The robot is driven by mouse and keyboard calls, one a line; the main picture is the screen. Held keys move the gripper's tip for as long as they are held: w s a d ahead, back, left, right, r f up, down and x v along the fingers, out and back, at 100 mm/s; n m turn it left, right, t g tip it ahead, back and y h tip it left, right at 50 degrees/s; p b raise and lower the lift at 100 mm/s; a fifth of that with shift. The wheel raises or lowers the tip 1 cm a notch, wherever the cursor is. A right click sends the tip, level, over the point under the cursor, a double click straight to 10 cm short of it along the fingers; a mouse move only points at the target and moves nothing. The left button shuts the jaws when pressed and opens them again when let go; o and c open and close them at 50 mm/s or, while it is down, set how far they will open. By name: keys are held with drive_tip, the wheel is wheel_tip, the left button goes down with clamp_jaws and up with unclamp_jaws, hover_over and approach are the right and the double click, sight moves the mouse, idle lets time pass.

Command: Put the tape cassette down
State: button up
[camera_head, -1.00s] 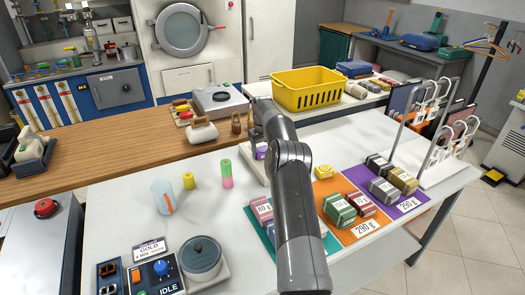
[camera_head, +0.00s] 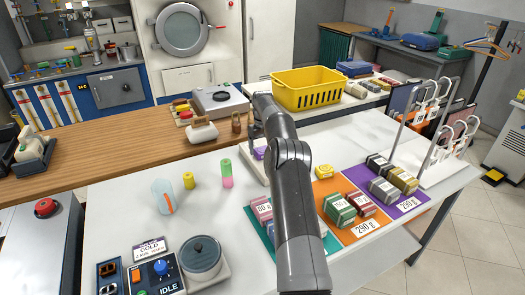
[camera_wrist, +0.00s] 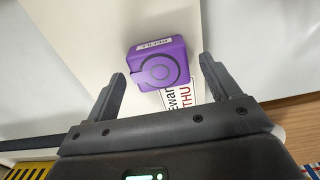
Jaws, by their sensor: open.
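The purple tape cassette (camera_wrist: 160,62) shows in the wrist view, resting on a pale surface beyond my fingertips. It has a round ring mark on its face and a white label on one edge. A small part of it (camera_head: 259,153) shows in the head view behind my arm. My gripper (camera_wrist: 162,78) is open, its two dark fingers apart on either side of the cassette's near end. Gaps show between the fingers and the cassette. A printed white card (camera_wrist: 185,95) lies beside it, partly hidden by my gripper. In the head view my arm hides the gripper.
A yellow basket (camera_head: 308,90) stands behind. A clear cup (camera_head: 162,197), a yellow spool (camera_head: 189,180) and a pink-green cylinder (camera_head: 227,174) stand left.

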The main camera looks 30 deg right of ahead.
wheel_tip(320, 180, up, 5)
drive_tip(key=shift+r, duration=0.1)
drive_tip(key=s+a+r+t, duration=0.1)
drive_tip(key=s+a+r, duration=0.2)
drive_tip(key=a+r, duration=0.3)
drive_tip(key=s+a+r+n+h, duration=0.1)
drive_tip(key=s+a+r, duration=0.25)
drive_tip(key=r, duration=0.35)
drive_tip(key=s+a+r+t, duration=0.1)
drive_tip(key=s+a+r, duration=0.1)
drive_tip(key=a+r, duration=0.4)
drive_tip(key=s+a+r+t, duration=0.1)
drive_tip(key=s+a+r, duration=0.3)
drive_tip(key=s, duration=0.4)
drive_tip(key=s+a+r, duration=0.3)
drive_tip(key=s+a, duration=0.1)
drive_tip(key=s, duration=0.4)
drive_tip(key=s+a+f+t, duration=0.1)
drive_tip(key=s+f, duration=0.2)
drive_tip(key=s, duration=0.5)
drive_tip(key=s+a+f, duration=0.2)
drive_tip(key=s+f, duration=0.1)
drive_tip(key=s, duration=0.6)
drive_tip(key=s+a+f+m+t+y, duration=0.1)
drive_tip(key=s+f, duration=0.2)
drive_tip(key=s, duration=0.6)
drive_tip(key=shift+s+a+t, duration=0.2)
drive_tip(key=shift+a+t, duration=0.1)
drive_tip(key=shift+a, duration=0.05)
drive_tip(key=shift+o, duration=0.5)
